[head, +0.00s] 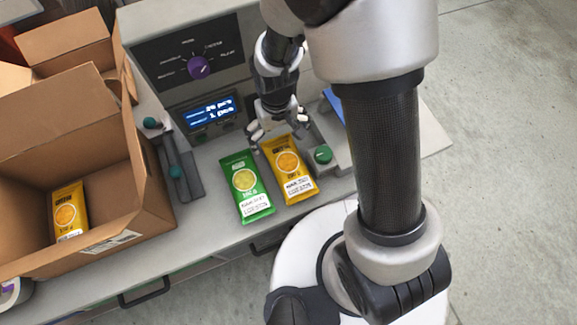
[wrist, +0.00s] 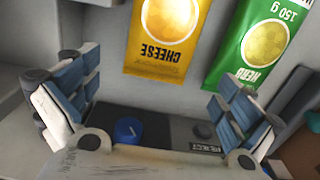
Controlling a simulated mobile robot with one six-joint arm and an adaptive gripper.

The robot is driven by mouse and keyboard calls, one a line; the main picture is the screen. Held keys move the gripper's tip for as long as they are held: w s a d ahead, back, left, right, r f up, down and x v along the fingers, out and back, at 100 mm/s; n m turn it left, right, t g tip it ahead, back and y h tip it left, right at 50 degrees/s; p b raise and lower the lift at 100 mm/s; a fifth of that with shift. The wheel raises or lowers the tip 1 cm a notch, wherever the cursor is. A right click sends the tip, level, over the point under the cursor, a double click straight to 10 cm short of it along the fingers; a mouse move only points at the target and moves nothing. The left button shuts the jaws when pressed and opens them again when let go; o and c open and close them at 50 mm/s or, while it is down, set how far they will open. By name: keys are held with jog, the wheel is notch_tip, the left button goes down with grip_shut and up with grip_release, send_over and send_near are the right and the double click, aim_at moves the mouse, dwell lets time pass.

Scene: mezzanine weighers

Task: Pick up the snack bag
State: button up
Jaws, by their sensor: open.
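Two snack bags lie side by side on the grey counter in the head view. The green herb bag (head: 245,187) is on the left and the yellow cheese bag (head: 288,170) is on the right. In the wrist view the yellow bag (wrist: 163,35) is at top centre and the green bag (wrist: 253,42) at top right. My gripper (head: 272,138) is open and empty, close to the far ends of both bags. In the wrist view its padded fingers (wrist: 152,102) are spread wide, with no bag between them. A third, yellow bag (head: 69,212) lies in the open box.
An open cardboard box (head: 151,190) stands on the left of the counter, with more boxes (head: 70,45) behind. A weigher panel with a purple knob (head: 198,67) and blue display (head: 210,110) stands at the back. A green button (head: 323,154) is right of the bags.

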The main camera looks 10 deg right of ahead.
aim_at(280, 146)
jog(key=shift+d+f+b, duration=0.1)
jog(key=shift+f+b, duration=0.95)
jog(key=shift+f, duration=2.05)
jog(key=shift+r, duration=0.1)
jog(key=shift+c, duration=0.2)
jog(key=c, duration=1.1)
